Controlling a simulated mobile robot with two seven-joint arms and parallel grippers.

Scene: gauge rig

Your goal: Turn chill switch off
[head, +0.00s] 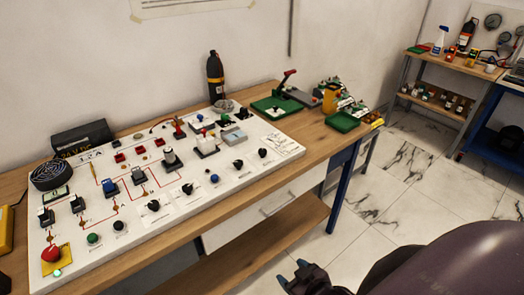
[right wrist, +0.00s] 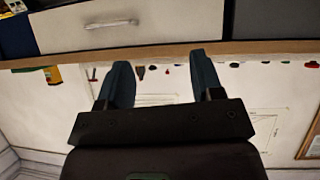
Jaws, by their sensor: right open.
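The white control panel (head: 130,232) lies on the wooden workbench and carries switches, knobs and buttons joined by red lines. Its labels are too small to read, so I cannot tell which one is the chill switch. A row of black knobs (head: 187,188) runs along the front. My right gripper (head: 297,275) is open and empty, in front of the bench and apart from the panel. Its two blue-grey fingers also show spread in the right wrist view (right wrist: 162,82). My left gripper is out of view.
A red mushroom button (head: 52,254) sits at the panel's front left. A black bottle (head: 215,77) and green trays (head: 343,122) stand behind and right. The bench's front edge and white drawer (head: 265,211) face my right arm. The marble floor at right is clear.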

